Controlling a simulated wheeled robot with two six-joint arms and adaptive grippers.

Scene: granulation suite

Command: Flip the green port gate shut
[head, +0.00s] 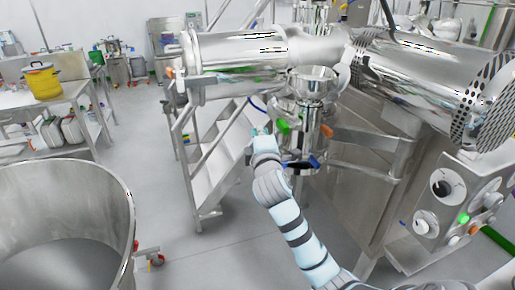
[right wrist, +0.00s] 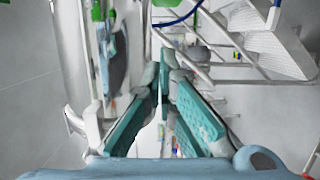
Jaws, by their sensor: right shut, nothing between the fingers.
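The green port gate (head: 283,126) shows as a small green piece on the steel vessel under the horizontal drum in the head view. Its exact position, open or closed, is too small to tell. My right gripper (head: 262,131) is just left of the green piece, with a small apparent gap. In the right wrist view its teal fingers (right wrist: 163,72) come together at the tips with nothing held. A green part (right wrist: 97,10) shows at the upper left of that view, left of the fingertips. My left gripper is not in view.
An orange handle (head: 326,132) and a dark blue handle (head: 302,164) sit close by on the vessel. A steel staircase (head: 215,165) stands just left of my right gripper. A large steel bowl (head: 128,200) is at lower left. The floor between is clear.

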